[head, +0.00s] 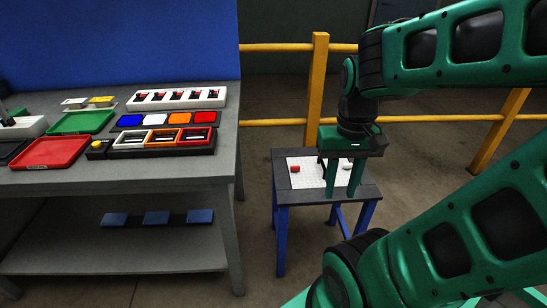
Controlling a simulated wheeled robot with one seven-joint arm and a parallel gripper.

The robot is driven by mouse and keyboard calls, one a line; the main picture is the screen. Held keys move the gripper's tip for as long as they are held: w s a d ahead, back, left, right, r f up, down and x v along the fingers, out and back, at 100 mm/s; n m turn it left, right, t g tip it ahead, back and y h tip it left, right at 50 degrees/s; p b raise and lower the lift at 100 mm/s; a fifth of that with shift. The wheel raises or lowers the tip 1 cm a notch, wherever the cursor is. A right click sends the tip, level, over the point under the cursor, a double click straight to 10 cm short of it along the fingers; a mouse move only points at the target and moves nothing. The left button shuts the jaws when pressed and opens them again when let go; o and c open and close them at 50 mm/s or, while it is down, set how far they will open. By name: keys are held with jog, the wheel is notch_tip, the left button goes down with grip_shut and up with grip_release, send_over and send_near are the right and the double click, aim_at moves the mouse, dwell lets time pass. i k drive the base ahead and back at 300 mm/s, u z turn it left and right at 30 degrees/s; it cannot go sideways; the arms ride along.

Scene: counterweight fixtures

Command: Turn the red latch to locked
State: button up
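I cannot make out for sure which part is the red latch. Red shows on the small pieces along a white block (176,99) at the back of the grey workbench. The setting of any latch is too small to read. My gripper (343,194) points down over the small side table, right of the bench and well apart from the fixtures. Its two fingers are spread with nothing visible between them.
The small side table (286,197) bears a white gridded sheet (308,180) with a red piece (295,169) and a white piece (347,167). Red (48,153) and green (80,122) trays lie left on the bench. A yellow railing (317,80) stands behind. Floor shows between the tables.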

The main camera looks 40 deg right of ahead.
aim_at(294, 169)
jog(key=z, duration=0.4)
jog(key=i, duration=0.95)
jog(key=z, duration=0.6)
